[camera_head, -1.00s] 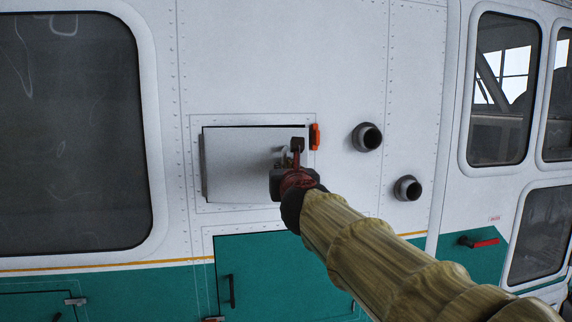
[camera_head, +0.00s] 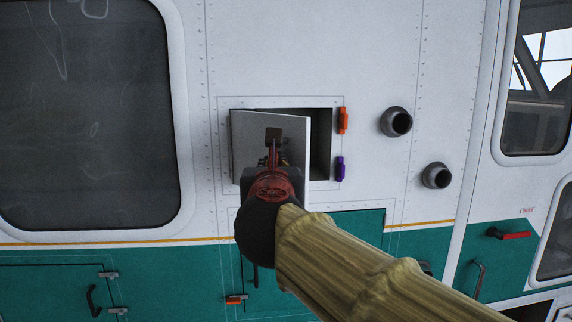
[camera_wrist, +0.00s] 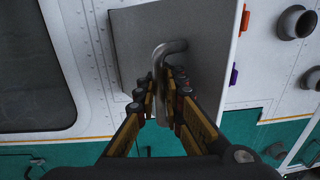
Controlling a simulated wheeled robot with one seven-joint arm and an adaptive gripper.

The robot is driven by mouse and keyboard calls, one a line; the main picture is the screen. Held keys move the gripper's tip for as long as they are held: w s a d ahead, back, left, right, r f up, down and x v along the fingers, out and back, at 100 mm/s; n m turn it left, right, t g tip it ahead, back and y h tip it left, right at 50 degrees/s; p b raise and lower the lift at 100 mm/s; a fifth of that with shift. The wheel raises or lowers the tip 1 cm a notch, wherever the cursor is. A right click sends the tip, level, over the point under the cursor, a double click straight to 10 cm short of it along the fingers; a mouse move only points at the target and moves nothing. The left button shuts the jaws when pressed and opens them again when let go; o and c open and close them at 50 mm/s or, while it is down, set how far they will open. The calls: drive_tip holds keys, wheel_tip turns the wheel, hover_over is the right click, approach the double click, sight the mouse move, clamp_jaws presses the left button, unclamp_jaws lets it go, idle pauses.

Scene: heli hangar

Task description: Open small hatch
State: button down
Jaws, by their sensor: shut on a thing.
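The small hatch (camera_head: 249,138) is a light grey square door in the white helicopter side. It stands partly open, swung out from its right side, with a dark opening (camera_head: 320,140) showing to the right of it. In the wrist view the hatch door (camera_wrist: 200,50) bears a bent grey metal handle (camera_wrist: 164,55). My gripper (camera_wrist: 166,85) is shut on this handle, with a finger on each side. In the head view my gripper (camera_head: 272,150) is in front of the door and hides the handle.
An orange latch (camera_head: 343,120) and a purple latch (camera_head: 340,168) sit right of the opening. Two round dark pipes (camera_head: 397,121) (camera_head: 436,175) stick out farther right. A large dark window (camera_head: 85,115) is on the left. Green panels with handles lie below.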

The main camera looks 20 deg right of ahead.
drive_tip(key=w+a+m+g+h+b, duration=0.2)
drive_tip(key=a+m+g+h, duration=0.3)
drive_tip(key=a, duration=1)
drive_tip(key=shift+w+m+g+h+b, duration=0.4)
drive_tip(key=shift+m+h+b, duration=0.2)
drive_tip(key=shift+h, duration=0.8)
drive_tip(key=c, duration=2.4)
unclamp_jaws()
drive_tip(key=shift+o, duration=1.3)
drive_tip(key=shift+s+a, duration=0.15)
drive_tip(key=shift+s, duration=0.1)
drive_tip(key=shift+o, duration=0.8)
drive_tip(key=shift+w, duration=0.15)
